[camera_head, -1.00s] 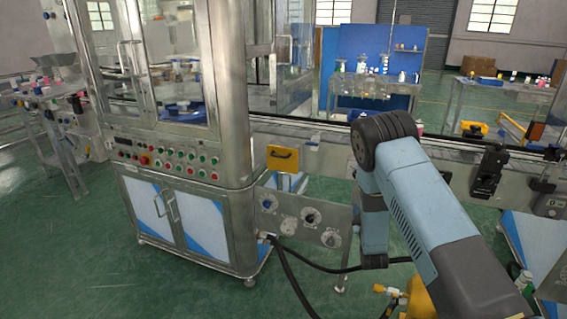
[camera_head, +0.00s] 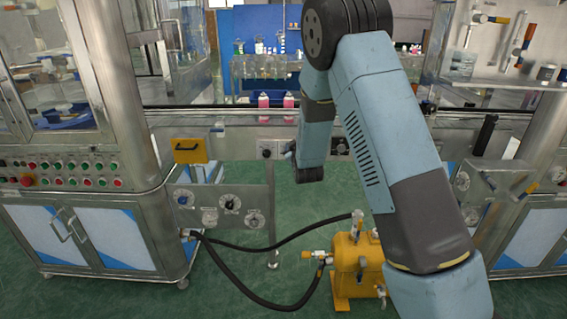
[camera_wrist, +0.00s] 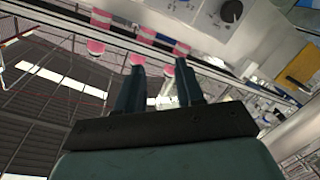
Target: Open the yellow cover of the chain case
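The yellow cover (camera_head: 190,151) with a black handle is on the front side of the conveyor, just right of the machine cabinet. It looks shut. A yellow panel, seemingly the same cover, shows at the right edge of the wrist view (camera_wrist: 301,66). My gripper (camera_wrist: 160,68) has its two dark fingers apart with nothing held between them. In the head view my arm hangs to the right of the cover, clear of it, and my fingers are hard to make out there.
A grey panel with dials (camera_head: 229,203) hangs below the cover. The metal cabinet (camera_head: 95,235) with buttons stands left. Pink cans (camera_head: 264,101) stand behind the conveyor rail.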

